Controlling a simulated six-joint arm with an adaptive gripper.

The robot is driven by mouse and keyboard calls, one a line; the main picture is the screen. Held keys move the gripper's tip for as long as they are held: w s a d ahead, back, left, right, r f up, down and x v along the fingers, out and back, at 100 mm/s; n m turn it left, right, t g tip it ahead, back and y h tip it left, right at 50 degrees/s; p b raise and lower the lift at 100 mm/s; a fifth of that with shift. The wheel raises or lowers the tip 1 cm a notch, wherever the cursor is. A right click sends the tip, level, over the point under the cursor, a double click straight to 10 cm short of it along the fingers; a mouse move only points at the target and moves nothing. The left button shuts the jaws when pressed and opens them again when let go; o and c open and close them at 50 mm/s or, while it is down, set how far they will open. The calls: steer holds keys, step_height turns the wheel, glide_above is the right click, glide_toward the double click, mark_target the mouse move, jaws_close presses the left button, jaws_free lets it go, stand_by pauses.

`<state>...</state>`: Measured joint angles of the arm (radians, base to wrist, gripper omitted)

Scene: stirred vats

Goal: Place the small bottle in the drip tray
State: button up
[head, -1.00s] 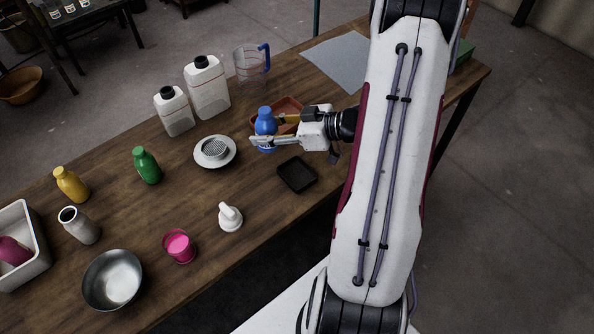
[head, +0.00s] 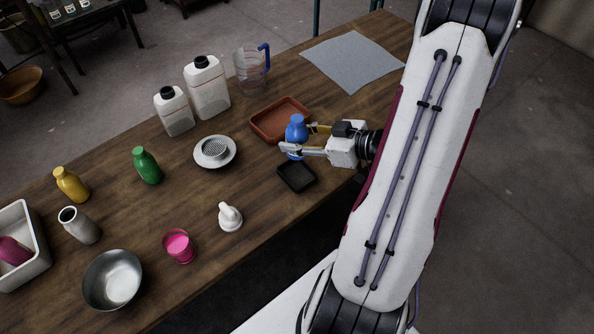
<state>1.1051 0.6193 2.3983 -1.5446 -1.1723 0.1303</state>
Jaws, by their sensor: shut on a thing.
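A small blue bottle (head: 296,130) is upright between the fingers of my gripper (head: 299,139), which is shut on it. The bottle overlaps the right end of a shallow reddish-brown tray (head: 254,126) and stands just beyond the far edge of a small square black tray (head: 297,177) in the picture. I cannot tell how high the bottle's base is above the table. Both trays look empty where they show. The frames do not show which one is the drip tray.
A green bottle (head: 147,166), a yellow bottle (head: 72,184) and a strainer on a white dish (head: 215,152) stand to the left. White jugs (head: 208,90) and a measuring jug (head: 251,70) stand behind. A white stopper-like item (head: 230,217) is nearer. A grey mat (head: 352,60) lies clear.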

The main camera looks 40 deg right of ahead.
steer(key=shift+f, duration=0.15)
glide_above(297, 176)
steer(key=shift+f, duration=2.8)
steer(key=shift+f, duration=2.05)
steer(key=shift+f, duration=0.1)
steer(key=o, duration=1.3)
